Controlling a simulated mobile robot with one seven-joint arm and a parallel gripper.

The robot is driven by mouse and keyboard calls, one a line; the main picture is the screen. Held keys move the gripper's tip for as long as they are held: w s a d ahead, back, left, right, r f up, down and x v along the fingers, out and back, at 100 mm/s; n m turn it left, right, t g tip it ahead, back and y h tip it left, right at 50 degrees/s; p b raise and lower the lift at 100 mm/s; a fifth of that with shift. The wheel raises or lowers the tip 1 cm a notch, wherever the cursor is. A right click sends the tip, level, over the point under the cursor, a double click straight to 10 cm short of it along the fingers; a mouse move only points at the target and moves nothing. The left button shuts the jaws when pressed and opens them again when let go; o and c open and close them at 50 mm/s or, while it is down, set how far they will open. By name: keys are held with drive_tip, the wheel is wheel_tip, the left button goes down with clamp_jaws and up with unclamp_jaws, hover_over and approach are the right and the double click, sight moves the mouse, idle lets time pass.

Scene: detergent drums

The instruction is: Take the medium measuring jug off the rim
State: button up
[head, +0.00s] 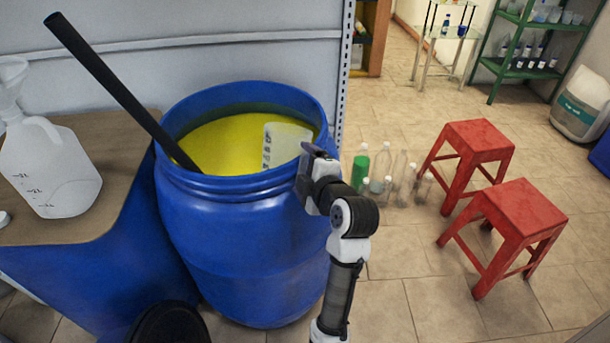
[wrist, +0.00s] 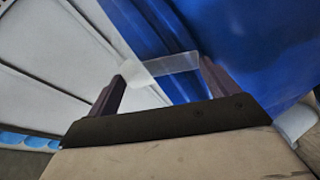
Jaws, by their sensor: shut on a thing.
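The measuring jug (head: 285,144) is translucent and pale, with dark marks on its side. It is at the right inner side of the blue drum (head: 245,225), against the yellow liquid (head: 220,142). My gripper (head: 308,158) is at the drum's right rim, right beside the jug, and hides part of it. In the wrist view a clear strip of the jug (wrist: 168,66) spans between the two fingers of my gripper (wrist: 165,88), which are shut on it. The blue drum wall (wrist: 255,60) lies close behind. I cannot tell whether the jug still touches the rim.
A black stick (head: 115,85) leans out of the drum to the left. A white jug with a funnel (head: 45,165) stands on a brown board (head: 115,140). Several bottles (head: 381,165) and two red stools (head: 520,210) stand on the floor to the right.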

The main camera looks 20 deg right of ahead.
drive_tip(key=shift+w+r+n+t+h+b, duration=0.15)
drive_tip(key=shift+n+t+b, duration=0.3)
drive_tip(key=shift+b, duration=1.15)
drive_tip(key=shift+s+r+n+t+h+b, duration=0.15)
drive_tip(key=shift+n+t+b, duration=0.3)
drive_tip(key=shift+b, duration=1.15)
drive_tip(key=shift+w+r+n+t+h+b, duration=0.1)
drive_tip(key=shift+w+r+n+t+b, duration=0.3)
drive_tip(key=shift+b, duration=1.2)
drive_tip(key=shift+s+r+n+t+b, duration=0.25)
drive_tip(key=shift+t+b, duration=0.25)
drive_tip(key=shift+b, duration=0.8)
wheel_tip(320, 180, up, 12)
drive_tip(key=p, duration=0.8)
drive_tip(key=shift+f, duration=0.2)
wheel_tip(320, 180, up, 4)
drive_tip(key=p, duration=0.3)
drive_tip(key=shift+r, duration=0.2)
